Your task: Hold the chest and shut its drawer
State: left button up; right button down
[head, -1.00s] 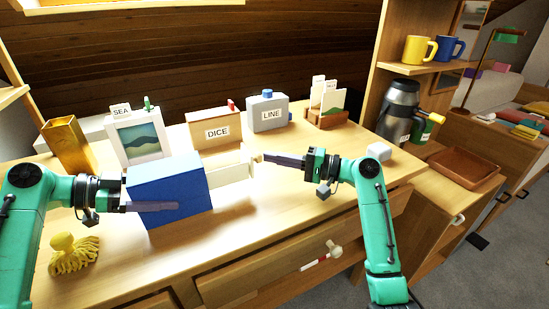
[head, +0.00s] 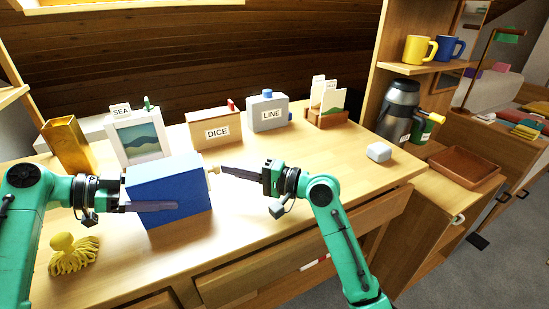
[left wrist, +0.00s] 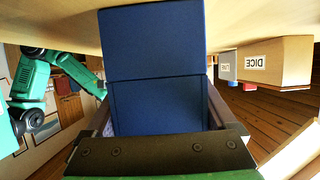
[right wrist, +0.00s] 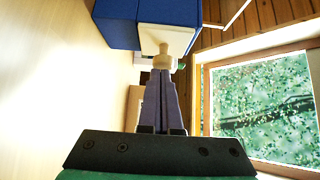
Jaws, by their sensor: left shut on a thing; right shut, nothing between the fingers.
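The blue chest (head: 168,190) stands on the desk at left of centre in the head view. My left gripper (left wrist: 158,112) is shut on it, with its fingers along two opposite sides; one finger shows across the chest's near face in the head view. The drawer's cream front (right wrist: 168,37) is close against the chest's right end; I cannot tell whether a small gap remains. Its pale knob (head: 213,170) points right, towards my right gripper (head: 223,169). That gripper is shut and empty, its fingertips at the knob's end, seemingly touching it in the right wrist view (right wrist: 165,72).
Behind the chest stand a SEA picture frame (head: 138,137), a DICE box (head: 213,130) and a LINE box (head: 267,113). A yellow tassel-like thing (head: 73,254) lies front left, a white block (head: 379,152) at right. The desk right of the chest is mostly clear.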

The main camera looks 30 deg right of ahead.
pick_arm(q)
jog(key=shift+d, duration=0.2)
pick_arm(e)
jog(key=shift+s+a, duration=0.1)
jog(key=shift+a, duration=0.15)
jog(key=d, duration=0.5)
jog(key=shift+s+d+f, duration=0.1)
jog(key=shift+s+d, duration=0.15)
jog(key=shift+s, duration=0.1)
pick_arm(q)
jog(key=shift+a, duration=0.1)
pick_arm(e)
jog(key=v, duration=0.8)
jog(key=shift+s+d, duration=0.25)
pick_arm(q)
jog(key=o, duration=1.2)
jog(key=shift+o, duration=0.2)
jog(key=shift+r, duration=0.1)
